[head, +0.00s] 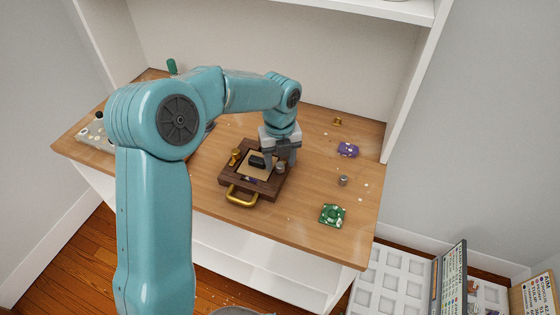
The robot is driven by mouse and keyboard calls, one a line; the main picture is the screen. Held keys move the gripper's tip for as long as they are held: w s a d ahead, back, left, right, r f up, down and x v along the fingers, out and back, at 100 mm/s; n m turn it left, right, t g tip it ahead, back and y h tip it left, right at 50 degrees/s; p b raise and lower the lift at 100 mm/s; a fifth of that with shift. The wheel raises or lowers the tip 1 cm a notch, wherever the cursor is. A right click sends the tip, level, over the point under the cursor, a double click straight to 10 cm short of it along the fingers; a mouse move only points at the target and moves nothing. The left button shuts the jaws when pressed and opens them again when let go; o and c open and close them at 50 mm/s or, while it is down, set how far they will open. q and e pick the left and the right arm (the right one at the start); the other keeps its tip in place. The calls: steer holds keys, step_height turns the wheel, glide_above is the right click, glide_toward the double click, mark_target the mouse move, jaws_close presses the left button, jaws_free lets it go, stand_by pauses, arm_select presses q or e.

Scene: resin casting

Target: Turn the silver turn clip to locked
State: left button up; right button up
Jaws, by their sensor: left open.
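A dark brown wooden frame (227,181) with a brass handle (241,197) at its front lies on the wooden table. A small silver piece (280,169), which looks like the silver turn clip, sits on the right side of the frame. A brass clip (235,155) stands on its left side. My left gripper (280,163) points down over the frame's right side, open, its fingers close to the silver clip. I cannot tell whether they touch it. The fingers partly cover the clip, and its turn position is too small to read. My right gripper is not in view.
A green piece (332,215), a small metal cylinder (343,181), a purple piece (348,149) and a brass piece (337,121) lie right of the frame. A grey tray (93,138) is at the table's left end. Bare tabletop (300,208) lies between frame and green piece.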

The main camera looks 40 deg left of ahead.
arm_select(q)
steer(key=shift+s+d+f, duration=0.1)
steer(key=shift+f, duration=0.2)
steer(key=shift+c, duration=1.2)
jaws_close()
steer(key=shift+n, duration=1.3)
